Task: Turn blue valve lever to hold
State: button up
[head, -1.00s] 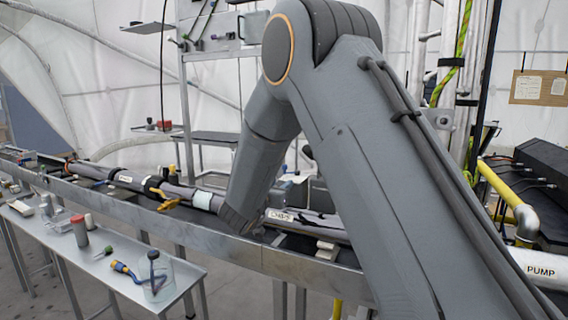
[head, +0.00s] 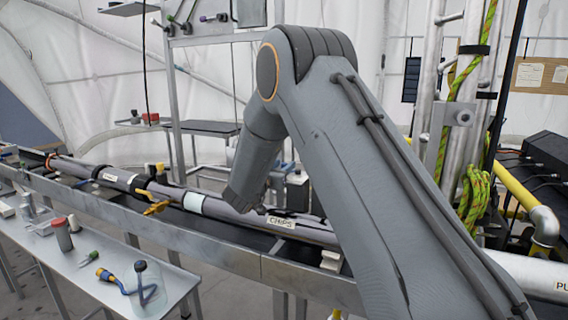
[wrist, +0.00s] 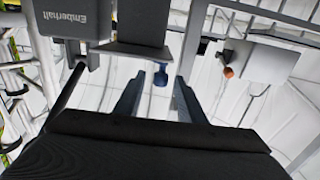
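In the wrist view, the two dark fingers of my gripper (wrist: 158,85) stand apart with a clear gap. A small blue piece (wrist: 160,73) shows beyond the fingertips, in line with the gap and apart from both fingers. It may be the blue valve lever, but its full shape and setting cannot be told. In the head view, my wrist end (head: 243,195) hangs above and beside the long grey tube marked CHIPS. The fingers are not clear there, and I cannot make out a blue valve lever for certain.
A grey box marked Emberhalt (wrist: 80,18) is close at the upper left in the wrist view. The grey tube (head: 220,208) lies along a metal trough (head: 225,252). A side bench (head: 85,265) holds jars and tools. Yellow pipe (head: 515,190) stands at right.

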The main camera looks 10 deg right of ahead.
jog(key=shift+x, duration=0.85)
grip_shut()
jog(key=shift+s+y, duration=0.1)
jog(key=shift+y, duration=0.2)
jog(key=shift+s+d+n+t+y, duration=0.2)
jog(key=shift+s+n+t+y, duration=0.2)
jog(key=shift+n+t+y, duration=0.4)
jog(key=n+y+b, duration=0.1)
jog(key=n+t+y, duration=0.1)
jog(key=y, duration=0.1)
jog(key=s+n+y+b, duration=0.1)
jog(key=shift+s+d+f+y+b, duration=0.1)
jog(key=shift+d+f+y+b, duration=0.05)
jog(key=shift+d+y+b, duration=0.2)
jog(key=shift+s+d+n+t+y+b, duration=0.15)
jog(key=shift+n+y+b, duration=0.25)
jog(key=shift+n+y, duration=0.5)
jog(key=shift+s+d+n+t+y+b, duration=0.1)
jog(key=shift+s+d+n+y+b, duration=0.3)
jog(key=shift+y, duration=0.8)
jog(key=shift+s+a+n+t+y+b, duration=0.1)
jog(key=shift+n+y+b, duration=0.35)
jog(key=shift+n+y, duration=0.5)
